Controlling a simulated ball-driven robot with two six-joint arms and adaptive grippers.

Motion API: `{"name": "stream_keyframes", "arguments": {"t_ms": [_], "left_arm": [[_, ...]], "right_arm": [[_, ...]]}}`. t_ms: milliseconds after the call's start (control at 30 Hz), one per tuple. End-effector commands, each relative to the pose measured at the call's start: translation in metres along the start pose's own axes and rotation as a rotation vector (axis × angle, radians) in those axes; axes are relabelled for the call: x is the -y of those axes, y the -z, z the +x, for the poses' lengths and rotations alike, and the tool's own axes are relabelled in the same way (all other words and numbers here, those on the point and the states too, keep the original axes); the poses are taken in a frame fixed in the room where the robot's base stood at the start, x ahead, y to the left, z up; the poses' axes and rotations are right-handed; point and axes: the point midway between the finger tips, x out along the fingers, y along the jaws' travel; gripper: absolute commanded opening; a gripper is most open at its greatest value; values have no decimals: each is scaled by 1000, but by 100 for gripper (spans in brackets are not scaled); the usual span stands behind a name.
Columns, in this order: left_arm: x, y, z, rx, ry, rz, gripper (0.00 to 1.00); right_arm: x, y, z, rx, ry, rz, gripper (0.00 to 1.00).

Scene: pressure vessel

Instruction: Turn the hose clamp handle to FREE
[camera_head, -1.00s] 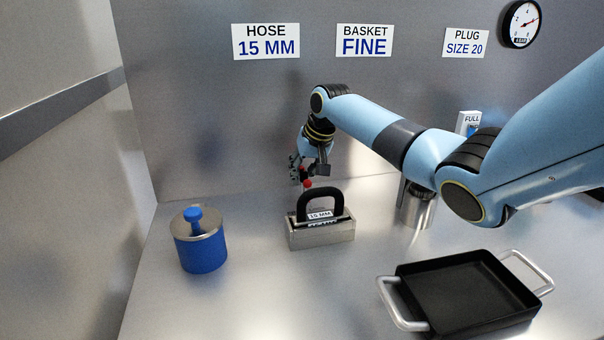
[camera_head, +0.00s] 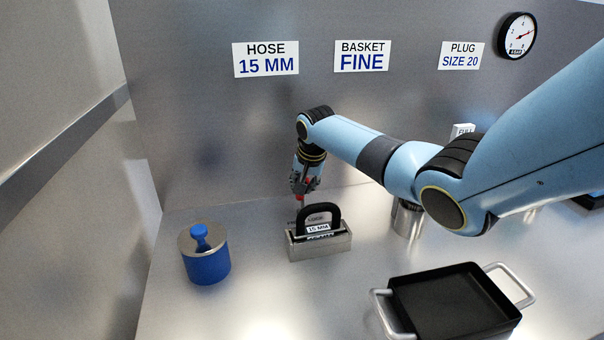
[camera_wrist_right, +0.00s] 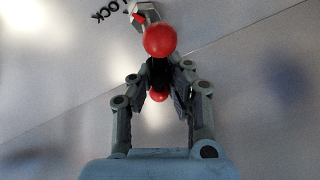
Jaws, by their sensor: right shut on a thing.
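The hose clamp handle has a red ball knob (camera_wrist_right: 160,40) and a second red part (camera_wrist_right: 157,96) between the fingers in the right wrist view. A grey and red piece (camera_wrist_right: 145,12) is above it, beside black lettering that reads like LOCK. My right gripper (camera_wrist_right: 160,85) is shut on the handle. In the head view my right gripper (camera_head: 303,188) points down behind the black 15 MM loop (camera_head: 318,216) and hides most of the handle; only a little red shows. No FREE marking is readable. My left gripper is not in view.
The black loop stands in a metal holder (camera_head: 320,249). A blue canister (camera_head: 207,264) with a knobbed lid is at left. A black tray (camera_head: 455,305) with metal handles is at front right. A metal cylinder (camera_head: 406,220) stands beneath my arm. Signs and a gauge (camera_head: 517,35) are on the back wall.

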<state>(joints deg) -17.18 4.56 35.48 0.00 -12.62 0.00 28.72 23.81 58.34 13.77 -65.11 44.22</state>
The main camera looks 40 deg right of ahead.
Motion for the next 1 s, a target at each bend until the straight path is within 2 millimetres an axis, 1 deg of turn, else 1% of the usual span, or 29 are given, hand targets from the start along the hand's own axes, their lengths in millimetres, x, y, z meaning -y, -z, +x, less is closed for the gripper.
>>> {"name": "stream_keyframes", "arguments": {"t_ms": [33,100,400,667,1000], "left_arm": [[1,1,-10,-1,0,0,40],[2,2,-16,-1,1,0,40],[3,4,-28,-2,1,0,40],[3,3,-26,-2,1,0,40],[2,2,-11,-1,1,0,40]], "right_arm": [[0,2,-5,-8,-19,39,0],[-1,2,-4,-22,-43,100,0],[-7,1,-3,-80,-149,358,0],[-11,-1,-4,-129,-241,582,0],[-15,-5,-4,-187,-351,849,0]]}}
